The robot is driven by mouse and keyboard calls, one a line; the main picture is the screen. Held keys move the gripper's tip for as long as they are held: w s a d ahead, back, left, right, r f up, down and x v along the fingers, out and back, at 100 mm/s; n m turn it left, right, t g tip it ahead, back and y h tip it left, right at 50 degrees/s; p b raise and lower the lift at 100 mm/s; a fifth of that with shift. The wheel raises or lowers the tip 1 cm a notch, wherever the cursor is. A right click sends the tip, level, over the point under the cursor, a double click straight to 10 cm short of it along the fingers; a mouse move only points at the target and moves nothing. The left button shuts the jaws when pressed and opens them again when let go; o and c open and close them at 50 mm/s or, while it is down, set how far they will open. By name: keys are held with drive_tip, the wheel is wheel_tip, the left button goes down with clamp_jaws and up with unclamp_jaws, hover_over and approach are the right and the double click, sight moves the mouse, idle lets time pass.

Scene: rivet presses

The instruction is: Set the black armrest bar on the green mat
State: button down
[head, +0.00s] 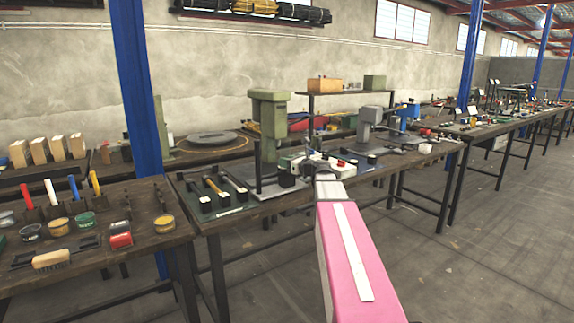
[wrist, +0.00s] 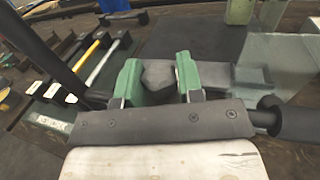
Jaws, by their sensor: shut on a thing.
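My gripper (wrist: 158,84) has its two green-padded jaws closed on a dark block, which I take to be the black armrest bar (wrist: 158,73). A dark grey strip shows behind the right jaw; I cannot tell whether it is part of the bar. In the head view my arm reaches to the bench by the green press (head: 268,125), and the jaws are too small to make out. The green mat (head: 231,211) appears to be the dark green sheet under the hammers, left of the press. It shows partly in the wrist view (wrist: 52,123).
Several hammers (head: 213,187) lie on the bench left of the press. A thin black post (head: 258,165) stands close by and crosses the wrist view's left side (wrist: 45,52). A grey press (head: 370,122) stands to the right. The floor at right is clear.

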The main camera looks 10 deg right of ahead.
drive_tip(key=shift+f, duration=0.45)
drive_tip(key=c, duration=0.8)
unclamp_jaws()
drive_tip(key=shift+f, duration=0.1)
drive_tip(key=shift+o, duration=0.2)
